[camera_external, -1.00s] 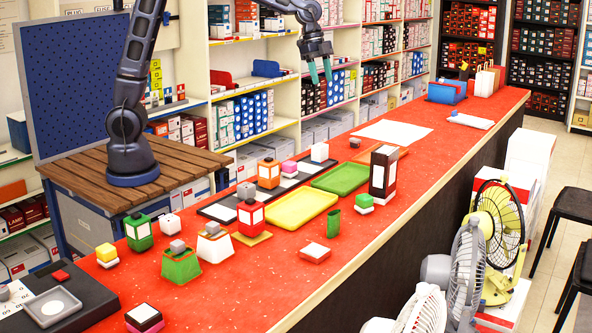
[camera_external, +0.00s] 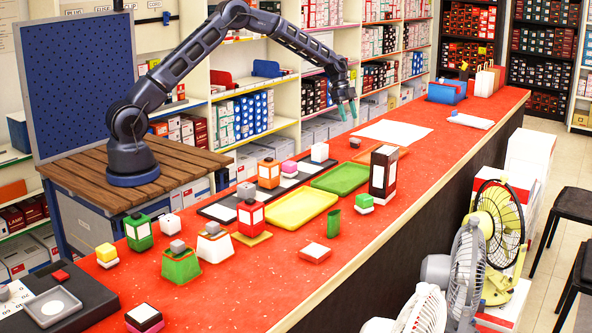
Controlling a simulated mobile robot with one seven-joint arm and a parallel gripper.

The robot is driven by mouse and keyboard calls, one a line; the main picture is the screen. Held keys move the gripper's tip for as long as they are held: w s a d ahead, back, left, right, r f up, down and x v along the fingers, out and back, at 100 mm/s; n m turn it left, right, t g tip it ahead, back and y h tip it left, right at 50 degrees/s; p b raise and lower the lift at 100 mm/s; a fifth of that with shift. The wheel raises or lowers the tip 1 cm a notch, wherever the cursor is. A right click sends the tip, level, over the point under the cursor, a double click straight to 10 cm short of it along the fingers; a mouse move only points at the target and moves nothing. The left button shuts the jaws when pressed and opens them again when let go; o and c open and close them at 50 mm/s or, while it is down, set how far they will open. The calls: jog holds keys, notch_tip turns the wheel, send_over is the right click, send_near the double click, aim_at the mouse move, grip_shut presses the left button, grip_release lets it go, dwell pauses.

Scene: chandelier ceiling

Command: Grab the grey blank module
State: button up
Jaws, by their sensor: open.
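My gripper (camera_external: 347,110) is open and empty, with its teal fingertips pointing down above the far part of the red counter. Several small grey blocks are in view, and I cannot tell for sure which is the blank module.
The red counter (camera_external: 330,285) holds a yellow tray (camera_external: 300,209), a green tray (camera_external: 341,178) and a tall dark brown block (camera_external: 383,172) near the gripper side. White paper (camera_external: 392,132) lies beyond. Fans (camera_external: 466,270) stand beside the counter's right edge.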

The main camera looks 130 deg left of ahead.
aim_at(355, 139)
jog(key=x, duration=0.3)
jog(key=a+x, duration=0.1)
jog(key=x, duration=0.3)
jog(key=s+x, duration=0.1)
jog(key=x, duration=0.3)
jog(key=shift+w+a+f, duration=0.1)
jog(key=shift+a+f, duration=0.1)
jog(key=shift+f, duration=0.3)
jog(key=c, duration=1.1)
